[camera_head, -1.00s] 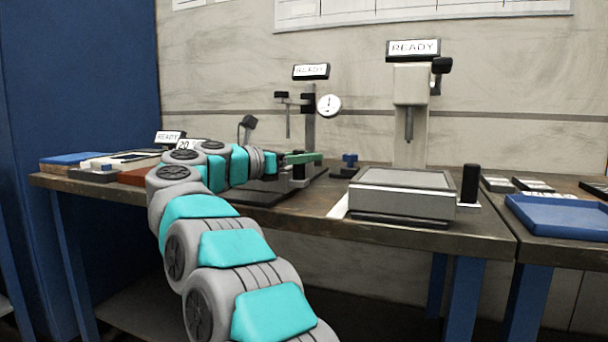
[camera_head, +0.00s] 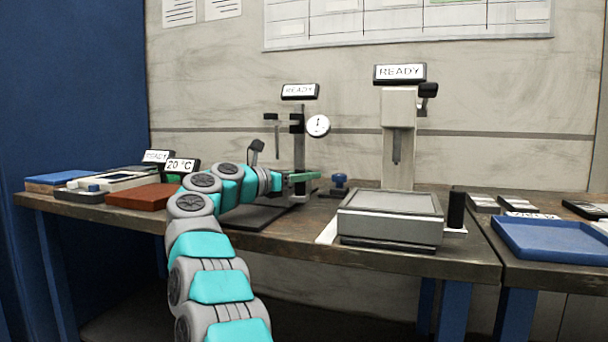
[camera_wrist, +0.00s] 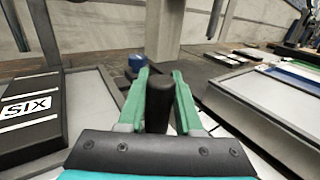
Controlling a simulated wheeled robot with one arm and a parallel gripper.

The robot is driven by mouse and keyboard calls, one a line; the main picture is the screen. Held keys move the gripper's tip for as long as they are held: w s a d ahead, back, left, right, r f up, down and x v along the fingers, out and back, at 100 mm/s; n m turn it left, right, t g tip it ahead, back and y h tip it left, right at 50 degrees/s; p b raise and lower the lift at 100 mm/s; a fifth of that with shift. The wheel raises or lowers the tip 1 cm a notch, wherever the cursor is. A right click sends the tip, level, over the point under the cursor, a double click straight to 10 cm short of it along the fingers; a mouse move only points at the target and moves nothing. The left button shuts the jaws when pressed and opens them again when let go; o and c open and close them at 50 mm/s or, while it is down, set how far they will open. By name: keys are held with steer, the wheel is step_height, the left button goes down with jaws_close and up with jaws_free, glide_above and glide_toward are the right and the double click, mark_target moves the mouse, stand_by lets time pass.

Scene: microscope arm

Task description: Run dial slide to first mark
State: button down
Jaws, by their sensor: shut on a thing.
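The dial stand has a dark upright post (camera_head: 298,150), a round white dial (camera_head: 318,125) and a dark flat base (camera_head: 250,216). A READY display (camera_head: 300,91) sits at its top. In the wrist view, my gripper (camera_wrist: 160,72) is shut on an upright black handle (camera_wrist: 159,103), with one finger on each side. A label reading SIX (camera_wrist: 28,106) lies on a dark plate to the left. The handle's lower end is hidden by the gripper's body. I cannot read the dial.
A press with a grey platform (camera_head: 388,204) stands close on the right, with a black post (camera_head: 456,210) beside it. A blue-topped stamp (camera_head: 339,182) is behind my gripper. A blue tray (camera_head: 550,241) is far right; a red-brown block (camera_head: 143,197) is left.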

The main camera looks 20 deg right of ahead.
steer(key=shift+d+f, duration=0.3)
steer(key=shift+d, duration=0.1)
steer(key=c, duration=0.9)
jaws_free()
steer(key=shift+d, duration=0.15)
steer(key=o, duration=0.3)
steer(key=shift+s+r, duration=0.1)
steer(key=shift+r, duration=0.05)
steer(key=shift+a, duration=0.25)
steer(key=shift+b+v, duration=0.5)
steer(key=shift+v, duration=3.25)
